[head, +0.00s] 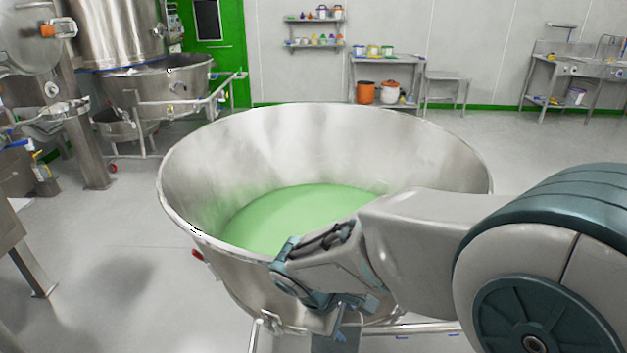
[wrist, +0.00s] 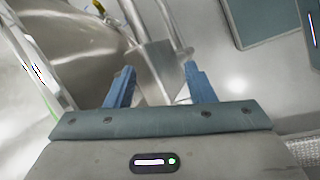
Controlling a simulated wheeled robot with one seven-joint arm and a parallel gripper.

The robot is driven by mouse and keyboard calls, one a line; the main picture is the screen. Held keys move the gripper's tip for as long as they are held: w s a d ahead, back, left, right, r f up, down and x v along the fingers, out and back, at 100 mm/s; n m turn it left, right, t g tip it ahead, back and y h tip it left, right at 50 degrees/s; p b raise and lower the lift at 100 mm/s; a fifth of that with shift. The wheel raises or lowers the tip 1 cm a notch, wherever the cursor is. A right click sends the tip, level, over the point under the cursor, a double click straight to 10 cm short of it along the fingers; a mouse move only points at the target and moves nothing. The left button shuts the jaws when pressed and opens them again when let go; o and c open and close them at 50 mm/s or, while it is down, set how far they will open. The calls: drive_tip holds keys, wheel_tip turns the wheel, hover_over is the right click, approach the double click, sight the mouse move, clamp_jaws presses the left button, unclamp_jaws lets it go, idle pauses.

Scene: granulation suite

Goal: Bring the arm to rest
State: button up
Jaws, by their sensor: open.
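My arm (head: 410,235) reaches in from the right, across the near side of a large round steel bowl (head: 330,125) holding green material (head: 290,215). My gripper (head: 345,328) is low at the bowl's near outer side, mostly hidden behind my wrist in the head view. In the wrist view my gripper (wrist: 160,78) shows two blue fingers spread apart with nothing held between them. The curved steel wall (wrist: 75,45) of the bowl is at upper left there, and a steel bracket with tubes (wrist: 155,60) lies beyond the fingers. I cannot tell whether anything touches.
The bowl stands on a frame with a rail (head: 420,327) in front. Steel processing equipment (head: 160,85) stands at the left. A table (head: 385,62) with buckets beneath, shelves (head: 315,42) and a sink bench (head: 580,68) line the back wall. Grey floor (head: 120,255) is open at left.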

drive_tip(key=s+d+r+m+y+p, duration=0.2)
drive_tip(key=s+d+r+m+y, duration=0.2)
drive_tip(key=m, duration=0.9)
drive_tip(key=s+d+r, duration=0.3)
drive_tip(key=d+r, duration=0.2)
drive_tip(key=r, duration=0.1)
drive_tip(key=shift+s+d+r+p, duration=0.2)
drive_tip(key=shift+s+d+p, duration=0.05)
drive_tip(key=shift+s+p, duration=0.15)
drive_tip(key=shift+c, duration=1.4)
